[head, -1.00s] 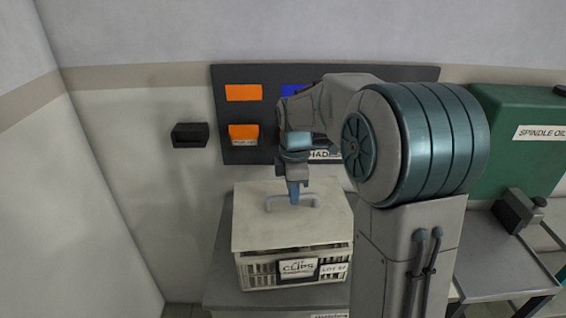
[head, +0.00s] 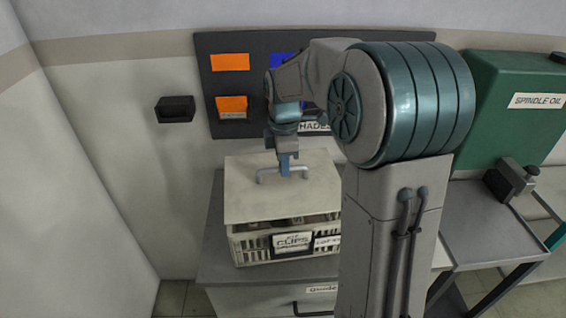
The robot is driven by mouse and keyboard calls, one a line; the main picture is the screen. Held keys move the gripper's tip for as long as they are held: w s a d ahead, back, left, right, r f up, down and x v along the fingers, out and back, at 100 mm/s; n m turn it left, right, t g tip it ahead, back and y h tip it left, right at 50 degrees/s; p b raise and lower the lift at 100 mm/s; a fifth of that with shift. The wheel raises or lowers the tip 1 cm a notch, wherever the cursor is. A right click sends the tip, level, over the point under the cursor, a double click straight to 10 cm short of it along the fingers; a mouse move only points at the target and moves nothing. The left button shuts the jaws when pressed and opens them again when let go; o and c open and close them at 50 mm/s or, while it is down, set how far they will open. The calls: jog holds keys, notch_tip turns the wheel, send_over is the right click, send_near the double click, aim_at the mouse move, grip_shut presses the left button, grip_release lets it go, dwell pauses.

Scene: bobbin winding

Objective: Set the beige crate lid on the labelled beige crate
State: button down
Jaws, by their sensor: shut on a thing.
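The beige crate lid (head: 243,203) is over the labelled beige crate (head: 248,250), its handle (head: 268,178) on top. My gripper (head: 285,173) points down and is shut on that handle. The crate stands on the grey cabinet and has slatted sides, a "CLIPS" label and a smaller label at its right. Dark contents show in a gap between the lid's front edge and the crate's front rim. The lid looks slightly raised or askew there. The lid's back edge and the crate's rear rim cannot be compared from here, and my arm hides part of the right side.
The grey cabinet (head: 222,271) has free top at the left of the crate. A dark board (head: 217,75) with orange and blue panels is on the wall behind, beside a black wall box (head: 174,109). A green "SPINDLE OIL" container (head: 510,125) stands at the right.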

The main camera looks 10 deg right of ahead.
aim_at(284, 180)
dwell(0.3)
jog(key=shift+f+b, duration=1.7)
jog(key=shift+f, duration=0.75)
jog(key=c, duration=1.3)
grip_release()
jog(key=shift+c, duration=0.2)
notch_tip(284, 180, up, 14)
jog(key=b, duration=0.1)
